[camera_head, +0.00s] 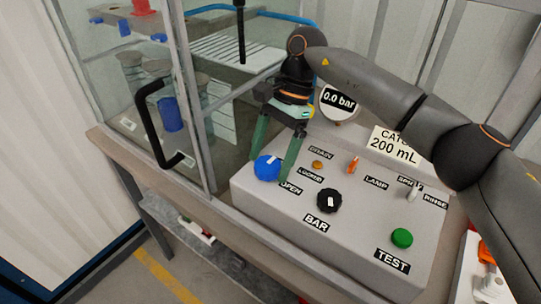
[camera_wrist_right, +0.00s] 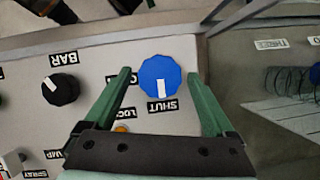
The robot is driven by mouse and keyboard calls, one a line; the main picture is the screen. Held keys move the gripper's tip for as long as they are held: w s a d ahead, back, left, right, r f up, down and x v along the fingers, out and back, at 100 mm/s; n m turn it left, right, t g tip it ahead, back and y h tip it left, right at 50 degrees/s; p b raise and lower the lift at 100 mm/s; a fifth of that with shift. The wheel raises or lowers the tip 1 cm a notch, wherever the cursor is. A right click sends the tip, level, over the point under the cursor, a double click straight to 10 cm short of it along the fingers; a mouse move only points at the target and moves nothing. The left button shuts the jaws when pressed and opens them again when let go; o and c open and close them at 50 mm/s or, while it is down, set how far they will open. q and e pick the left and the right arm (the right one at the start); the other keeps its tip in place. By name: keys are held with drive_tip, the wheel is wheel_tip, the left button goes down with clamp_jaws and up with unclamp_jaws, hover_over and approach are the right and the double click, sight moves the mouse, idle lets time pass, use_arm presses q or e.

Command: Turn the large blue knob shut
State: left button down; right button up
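The large blue knob (camera_head: 266,169) is on the left end of the grey control panel. In the right wrist view the knob (camera_wrist_right: 159,73) has a white mark pointing toward the SHUT label (camera_wrist_right: 163,104). My right gripper (camera_head: 271,168) reaches down over the knob with two green fingers. In the right wrist view my right gripper (camera_wrist_right: 159,76) is open. Its fingertips are on either side of the knob, with a visible gap on each side. In the head view the right finger covers part of the panel beside the knob. My left gripper is not in view.
The panel (camera_head: 262,211) also has a black BAR knob (camera_head: 329,200), a green TEST button (camera_head: 402,238), an orange switch (camera_head: 353,165) and a pressure gauge (camera_head: 338,103) reading 0.0 bar. A glass cabinet with a black handle (camera_head: 160,125) stands close on the left.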

drive_tip(key=shift+o, duration=0.3)
drive_tip(key=p+v, duration=0.2)
drive_tip(key=v, duration=1)
drive_tip(key=shift+d+r, duration=0.15)
drive_tip(key=shift+r, duration=0.1)
